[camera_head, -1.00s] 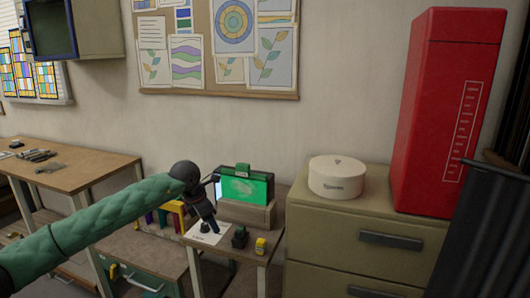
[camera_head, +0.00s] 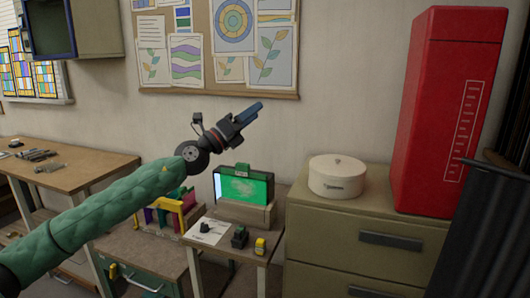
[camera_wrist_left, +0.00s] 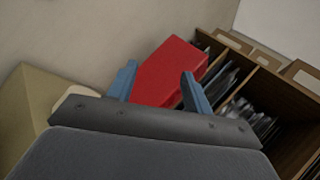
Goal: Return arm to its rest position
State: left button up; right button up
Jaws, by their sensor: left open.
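My left arm, in a green sleeve, comes in from the left in the head view. Its gripper (camera_head: 250,112) is raised in front of the wall, above the small table with the green-screened device, and points up to the right. In the left wrist view the two blue fingers (camera_wrist_left: 160,85) stand apart with nothing held between them. The red cabinet (camera_wrist_left: 168,72) shows beyond the fingers there, well away from them. My right gripper is not in view.
A small table (camera_head: 243,253) holds a green-screened device (camera_head: 244,187). A round white box (camera_head: 337,176) sits on a beige drawer cabinet (camera_head: 365,219). The tall red cabinet (camera_head: 445,110) stands at right. A workbench (camera_head: 90,171) is at left. A wooden shelf (camera_wrist_left: 280,100) shows in the wrist view.

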pick_arm(q)
jog(key=s+a+r+n+t+y, duration=0.15)
jog(key=a+n+t+y, duration=0.25)
jog(key=n+t+y, duration=0.45)
jog(key=a+r+n+t+y, duration=0.2)
jog(key=a+n+t+y, duration=0.3)
jog(key=n, duration=0.7)
jog(key=s+a+f+n+g+y, duration=0.1)
jog(key=s+f+n+g+y, duration=0.2)
jog(key=f, duration=0.5)
jog(key=s+a+f+n+g+y, duration=0.1)
jog(key=f+n+g+y, duration=0.1)
jog(key=f+n+g, duration=0.4)
jog(key=s+a+f+n+g+y, duration=0.1)
jog(key=s+f+n+g+y, duration=0.15)
jog(key=f, duration=0.65)
jog(key=s+f+n+g+h, duration=0.15)
jog(key=s+f+g, duration=0.25)
jog(key=s+f, duration=0.8)
jog(key=s+f+n+g+h, duration=0.1)
jog(key=s+f+n+g, duration=0.15)
jog(key=s+f, duration=1.05)
jog(key=s+d+f+n+g, duration=0.1)
jog(key=s+f+g, duration=0.5)
jog(key=s+f, duration=1.3)
jog(key=shift+s+f+g+h, duration=0.15)
jog(key=shift+f+g+h, duration=0.2)
jog(key=shift+f, duration=0.5)
